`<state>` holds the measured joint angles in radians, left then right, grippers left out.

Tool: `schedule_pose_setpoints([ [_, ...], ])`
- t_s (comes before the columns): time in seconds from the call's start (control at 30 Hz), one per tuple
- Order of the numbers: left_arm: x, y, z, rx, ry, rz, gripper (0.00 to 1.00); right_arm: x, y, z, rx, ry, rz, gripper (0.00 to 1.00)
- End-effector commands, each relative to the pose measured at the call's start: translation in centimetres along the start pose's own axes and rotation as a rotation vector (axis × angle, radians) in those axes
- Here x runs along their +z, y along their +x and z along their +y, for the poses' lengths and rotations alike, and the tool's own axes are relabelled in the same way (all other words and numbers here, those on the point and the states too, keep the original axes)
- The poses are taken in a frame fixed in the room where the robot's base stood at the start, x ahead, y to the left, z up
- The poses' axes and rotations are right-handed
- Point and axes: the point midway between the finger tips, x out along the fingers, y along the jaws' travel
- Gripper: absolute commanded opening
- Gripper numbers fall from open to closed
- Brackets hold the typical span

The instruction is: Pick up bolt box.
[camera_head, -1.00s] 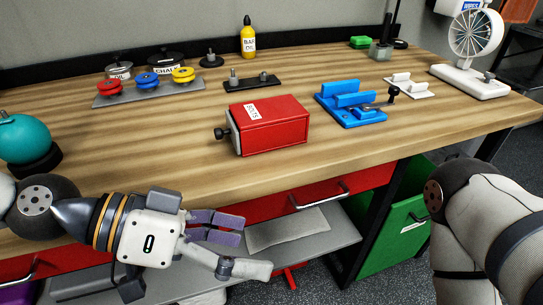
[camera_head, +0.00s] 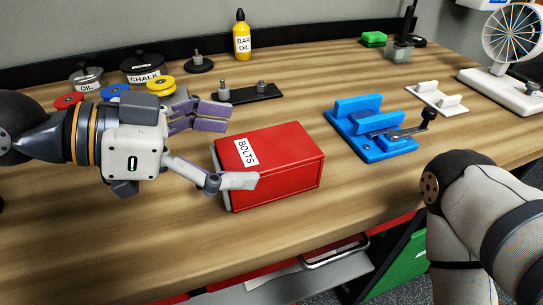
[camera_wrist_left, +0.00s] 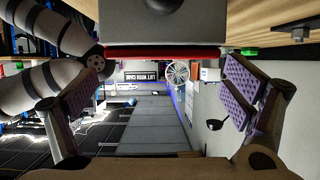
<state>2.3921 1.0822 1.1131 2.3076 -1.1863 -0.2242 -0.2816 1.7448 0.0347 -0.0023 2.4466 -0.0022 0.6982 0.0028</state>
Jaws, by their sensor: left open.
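The bolt box (camera_head: 290,165) is a red box with a white BOLTS label, lying on the wooden workbench in the middle of the head view. My left gripper (camera_head: 228,147) is open at the box's left end. One purple-padded finger is beyond the box's far left corner; the other finger overlaps its near left side in the picture. I cannot tell whether they touch. In the left wrist view, the box's grey end face (camera_wrist_left: 165,22) is at the top, above the gap between the spread fingers (camera_wrist_left: 160,95). My right gripper is out of view.
A blue fixture (camera_head: 370,130) stands right of the box. A black holder (camera_head: 250,93), a yellow bar oil bottle (camera_head: 242,38) and a chalk pot (camera_head: 143,66) are behind. A white fan (camera_head: 512,50) stands far right. The bench front (camera_head: 180,245) is clear.

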Motion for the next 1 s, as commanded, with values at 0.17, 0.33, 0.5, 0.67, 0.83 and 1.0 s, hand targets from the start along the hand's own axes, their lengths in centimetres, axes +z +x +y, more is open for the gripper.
schedule_pose_setpoints([
  [0.17,-0.3,3.2,0.1,0.007,0.009,-0.002,0.94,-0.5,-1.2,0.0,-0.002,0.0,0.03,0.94],
  [0.33,-0.1,4.4,0.0,0.003,0.004,-0.001,0.94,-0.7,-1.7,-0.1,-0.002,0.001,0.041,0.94],
  [0.5,0.1,4.5,-0.1,0.001,0.001,0.0,0.94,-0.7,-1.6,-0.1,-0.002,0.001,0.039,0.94],
  [0.67,0.1,4.5,-0.1,0.001,0.0,0.0,0.74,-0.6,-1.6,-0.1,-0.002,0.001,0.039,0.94],
  [0.83,0.1,4.5,-0.1,0.002,-0.001,-0.001,0.38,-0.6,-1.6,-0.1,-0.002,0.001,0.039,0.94],
  [1.0,0.1,4.5,-0.1,0.002,-0.001,0.0,0.37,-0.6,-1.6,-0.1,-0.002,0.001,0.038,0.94],
])
